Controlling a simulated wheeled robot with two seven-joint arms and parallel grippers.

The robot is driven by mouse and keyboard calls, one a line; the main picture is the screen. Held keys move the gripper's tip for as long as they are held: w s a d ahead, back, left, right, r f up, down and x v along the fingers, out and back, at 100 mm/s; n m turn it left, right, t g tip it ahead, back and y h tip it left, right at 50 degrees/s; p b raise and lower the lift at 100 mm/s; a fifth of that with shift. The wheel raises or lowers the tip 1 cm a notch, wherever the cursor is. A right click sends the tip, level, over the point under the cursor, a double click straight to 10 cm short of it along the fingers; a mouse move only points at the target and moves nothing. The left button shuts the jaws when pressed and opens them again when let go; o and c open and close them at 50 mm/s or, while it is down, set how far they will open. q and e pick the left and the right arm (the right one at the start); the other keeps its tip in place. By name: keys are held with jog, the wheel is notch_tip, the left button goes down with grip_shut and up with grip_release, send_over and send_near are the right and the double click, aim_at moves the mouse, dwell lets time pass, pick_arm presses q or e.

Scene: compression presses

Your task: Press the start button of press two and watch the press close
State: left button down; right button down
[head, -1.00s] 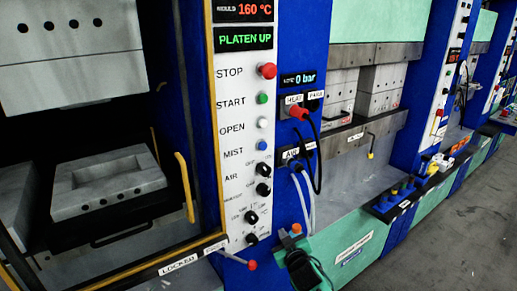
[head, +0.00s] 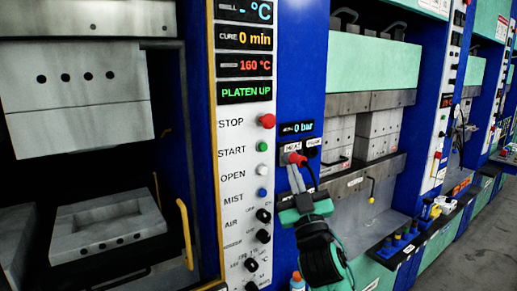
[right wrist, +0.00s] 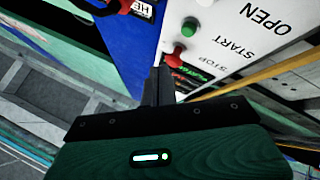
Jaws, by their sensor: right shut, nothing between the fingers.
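The press's white control panel (head: 232,190) stands upright in the middle of the head view. Its green START button (head: 262,146) sits below the red STOP button (head: 267,121); both also show in the right wrist view, START (right wrist: 189,28) and STOP (right wrist: 173,58). The display (head: 246,92) reads PLATEN UP. The upper mould block (head: 75,100) hangs well above the lower block (head: 108,225), with an open gap. My right gripper (head: 293,168) is shut and empty, right of and slightly below START, apart from it in the picture. My left gripper is out of view.
A red plug (head: 295,158) on the blue post lies close behind my right fingers. A yellow handle (head: 185,232) stands left of the panel. Another press (head: 375,102) is to the right, with a ledge of small items (head: 400,243). Grey floor (head: 480,225) is clear at far right.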

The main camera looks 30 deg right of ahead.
aim_at(263, 147)
jog(key=r, duration=0.1)
jog(key=s+r, duration=0.2)
jog(key=shift+a+t, duration=0.3)
jog(key=shift+t, duration=0.1)
jog(key=shift+w+f, duration=0.1)
jog(key=shift+w, duration=0.05)
jog(key=w+b, duration=0.1)
jog(key=w, duration=0.7)
jog(key=shift+w+a+b, duration=0.25)
jog(key=shift+a+b, duration=0.05)
jog(key=shift+a, duration=0.05)
jog(key=shift+w, duration=0.1)
dwell(1.5)
jog(key=shift+w, duration=0.35)
